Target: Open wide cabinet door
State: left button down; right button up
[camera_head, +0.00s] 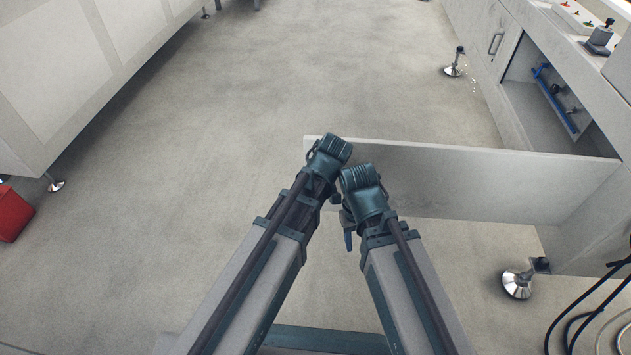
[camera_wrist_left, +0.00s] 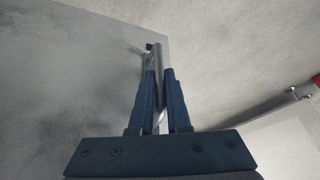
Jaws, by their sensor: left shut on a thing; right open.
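The wide cabinet door (camera_head: 480,185) is a pale grey panel that stands swung out from the cabinet, roughly square to its front. The open cabinet (camera_head: 540,115) shows a dark inside with a blue bar. My left gripper (camera_wrist_left: 158,72) is shut on the door's metal bar handle (camera_wrist_left: 156,58), near the free edge of the door (camera_wrist_left: 70,80) in the left wrist view. In the head view the left wrist hides that handle. My right gripper (camera_head: 348,232) is open beside the door's free end, partly hidden by its own wrist; I see nothing in it.
A neighbouring cabinet front with a handle (camera_head: 495,43) is at the upper right. Metal feet (camera_head: 517,284) and (camera_head: 454,66) stand on the floor below the cabinets. Black cables (camera_head: 590,315) lie at the lower right. A red box (camera_head: 12,213) is at left. The middle floor (camera_head: 250,90) is clear.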

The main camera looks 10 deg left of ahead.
pick_arm(q)
jog(key=shift+s, duration=0.25)
pick_arm(e)
jog(key=shift+s, duration=0.15)
pick_arm(q)
jog(key=c, duration=0.9)
grip_release()
pick_arm(e)
jog(key=shift+r, duration=0.1)
